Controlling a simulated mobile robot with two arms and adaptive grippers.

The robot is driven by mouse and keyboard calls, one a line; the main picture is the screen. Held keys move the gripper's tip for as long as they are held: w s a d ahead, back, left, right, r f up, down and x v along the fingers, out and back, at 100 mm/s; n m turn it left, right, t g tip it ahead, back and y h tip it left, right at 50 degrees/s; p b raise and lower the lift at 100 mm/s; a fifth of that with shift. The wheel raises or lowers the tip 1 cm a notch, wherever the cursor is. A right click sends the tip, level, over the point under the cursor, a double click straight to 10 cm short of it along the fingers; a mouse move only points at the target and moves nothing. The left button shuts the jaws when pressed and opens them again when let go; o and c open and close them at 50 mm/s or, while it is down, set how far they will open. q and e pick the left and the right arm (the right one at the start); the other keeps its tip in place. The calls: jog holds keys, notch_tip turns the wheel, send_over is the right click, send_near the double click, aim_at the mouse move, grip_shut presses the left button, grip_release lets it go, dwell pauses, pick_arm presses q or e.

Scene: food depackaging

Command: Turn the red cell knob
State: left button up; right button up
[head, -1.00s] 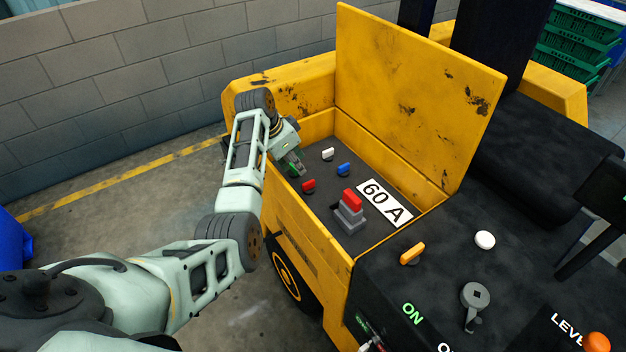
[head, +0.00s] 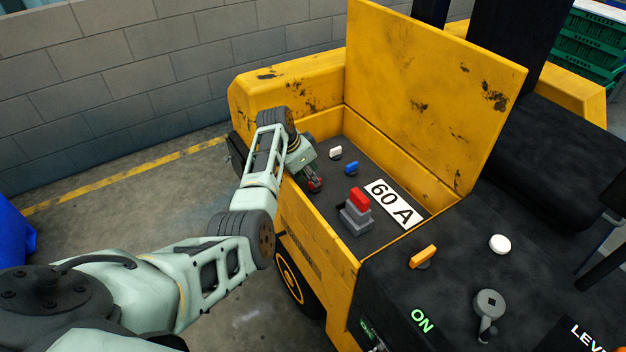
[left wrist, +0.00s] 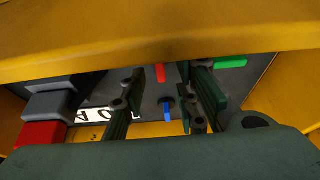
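The red cell knob (head: 316,184) sits on the dark panel (head: 385,160) inside the yellow truck's open compartment, partly covered by my left gripper (head: 314,178). In the left wrist view the red knob (left wrist: 160,72) shows between the two spread fingers of my left gripper (left wrist: 163,103), apart from both. The left gripper is open and empty. A blue knob (head: 351,168) and a white knob (head: 336,152) stand farther along the panel. A green knob (left wrist: 230,62) shows in the left wrist view but is hidden in the head view. My right gripper is in neither view.
A red-topped grey plug (head: 357,208) stands near the red knob, beside the "60 A" label (head: 393,204). The yellow compartment walls and raised lid (head: 430,90) surround the panel. An orange switch (head: 423,256) and white button (head: 500,244) are on the black console.

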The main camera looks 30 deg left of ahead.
pick_arm(q)
jog(key=shift+x, duration=1.35)
grip_shut()
